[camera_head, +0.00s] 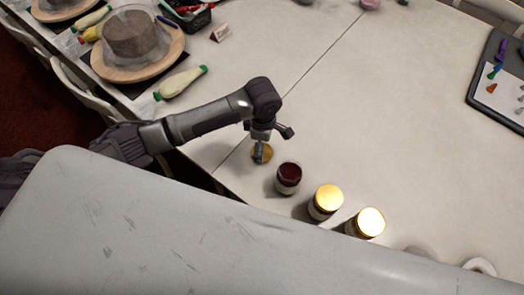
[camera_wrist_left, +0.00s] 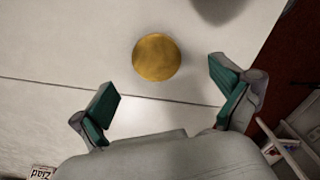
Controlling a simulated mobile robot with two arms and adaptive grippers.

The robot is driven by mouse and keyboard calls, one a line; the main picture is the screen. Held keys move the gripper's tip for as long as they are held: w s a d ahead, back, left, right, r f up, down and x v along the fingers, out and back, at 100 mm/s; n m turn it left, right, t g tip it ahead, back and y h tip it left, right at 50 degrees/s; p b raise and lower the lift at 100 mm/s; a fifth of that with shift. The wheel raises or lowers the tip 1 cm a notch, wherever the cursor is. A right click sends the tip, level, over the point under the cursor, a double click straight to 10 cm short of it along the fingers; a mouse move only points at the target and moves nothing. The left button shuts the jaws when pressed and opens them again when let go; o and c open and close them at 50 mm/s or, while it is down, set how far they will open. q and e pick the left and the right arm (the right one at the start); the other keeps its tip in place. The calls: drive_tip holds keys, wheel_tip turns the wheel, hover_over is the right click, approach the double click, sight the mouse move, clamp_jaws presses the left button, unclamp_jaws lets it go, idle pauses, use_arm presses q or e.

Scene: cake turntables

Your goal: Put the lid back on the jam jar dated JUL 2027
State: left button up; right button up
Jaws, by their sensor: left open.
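A round gold lid (camera_head: 266,153) lies flat on the white table, partly hidden by my left gripper (camera_head: 260,153) in the head view. In the left wrist view the lid (camera_wrist_left: 157,57) lies just beyond the open green-padded fingers of my left gripper (camera_wrist_left: 164,76), roughly between their lines, not held. An open jar (camera_head: 288,178) with dark red jam stands right of the lid. Two jars with gold lids on, one nearer (camera_head: 328,199) and one farther right (camera_head: 369,222), stand beyond it. I cannot read any date. My right gripper is out of view.
Turntables with a cake (camera_head: 128,35) and piping bags (camera_head: 180,83) are at the upper left. A dark tray with a white sheet (camera_head: 498,86) is at the right. A white round thing (camera_head: 480,266) is at the lower right. The table's middle (camera_head: 400,120) is clear.

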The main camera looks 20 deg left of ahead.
use_arm(q)
drive_tip(key=shift+w+a+f, duration=0.1)
drive_tip(key=shift+w+f, duration=0.05)
drive_tip(key=shift+f, duration=1.15)
drive_tip(key=shift+w+f, duration=0.1)
drive_tip(key=shift+f, duration=1.15)
drive_tip(key=shift+c, duration=0.2)
drive_tip(key=c, duration=0.9)
drive_tip(key=shift+o, duration=0.2)
drive_tip(key=shift+r, duration=0.15)
